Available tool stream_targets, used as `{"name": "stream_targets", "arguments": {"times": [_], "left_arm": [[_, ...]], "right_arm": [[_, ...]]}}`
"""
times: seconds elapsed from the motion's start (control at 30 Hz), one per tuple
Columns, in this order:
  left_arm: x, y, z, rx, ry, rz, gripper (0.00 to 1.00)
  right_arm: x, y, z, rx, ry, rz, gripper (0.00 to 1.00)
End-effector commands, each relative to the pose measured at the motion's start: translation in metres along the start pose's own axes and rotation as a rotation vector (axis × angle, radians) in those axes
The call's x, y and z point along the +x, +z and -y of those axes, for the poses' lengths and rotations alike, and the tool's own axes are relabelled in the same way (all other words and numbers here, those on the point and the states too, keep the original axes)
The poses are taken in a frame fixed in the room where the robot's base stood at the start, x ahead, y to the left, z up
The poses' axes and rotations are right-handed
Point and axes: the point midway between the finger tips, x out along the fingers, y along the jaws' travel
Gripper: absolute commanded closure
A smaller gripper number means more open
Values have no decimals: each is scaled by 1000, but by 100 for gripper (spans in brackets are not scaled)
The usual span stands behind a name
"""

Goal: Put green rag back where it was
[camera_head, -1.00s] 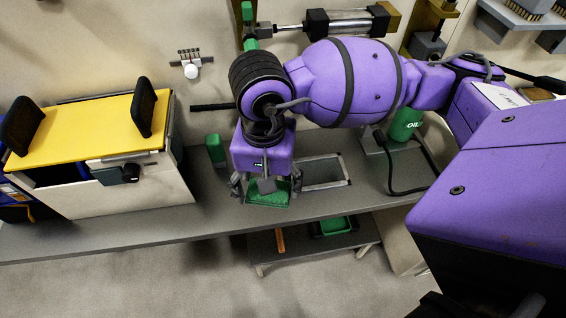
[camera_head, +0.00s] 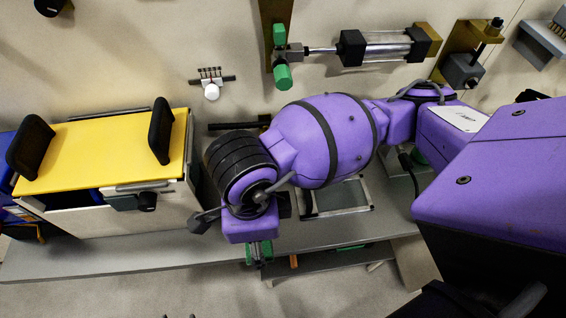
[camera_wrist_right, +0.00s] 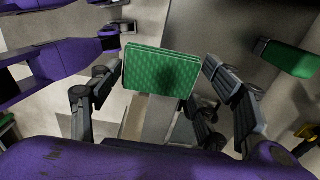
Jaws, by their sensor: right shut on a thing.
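The green rag (camera_wrist_right: 160,72) is a folded, patterned cloth pad between the fingers of my right gripper (camera_wrist_right: 162,88) in the wrist view. My right gripper is shut on it. In the head view a strip of the green rag (camera_head: 266,248) shows below my purple wrist, over the front edge of the grey bench. My wrist hides most of the rag and the fingers there. The rag looks held clear of the bench, but its height is hard to tell. My left gripper is not in view.
A white cabinet with a yellow top (camera_head: 100,150) stands on the bench at left. A metal-rimmed frame (camera_head: 340,212) lies on the bench right of my wrist. A green block (camera_wrist_right: 287,58) shows at right in the wrist view. A low shelf (camera_head: 330,262) is below the bench.

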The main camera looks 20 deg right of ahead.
Motion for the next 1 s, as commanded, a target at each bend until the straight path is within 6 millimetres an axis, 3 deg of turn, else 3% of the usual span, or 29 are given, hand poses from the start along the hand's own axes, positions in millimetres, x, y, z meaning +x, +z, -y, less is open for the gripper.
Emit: {"name": "stream_targets", "arguments": {"times": [0.2, 0.4, 0.77, 0.9, 1.0], "left_arm": [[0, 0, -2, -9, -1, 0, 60], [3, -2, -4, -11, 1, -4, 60], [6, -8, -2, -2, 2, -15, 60], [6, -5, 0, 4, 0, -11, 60], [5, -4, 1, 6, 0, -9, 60]], "right_arm": [[24, -15, 57, 7, -5, -4, 60], [61, -21, 84, 2, 1, -3, 60], [86, -26, 104, 0, -2, -1, 60], [109, -25, 102, -1, 3, -1, 60], [115, -25, 102, -3, 0, 1, 60]]}}
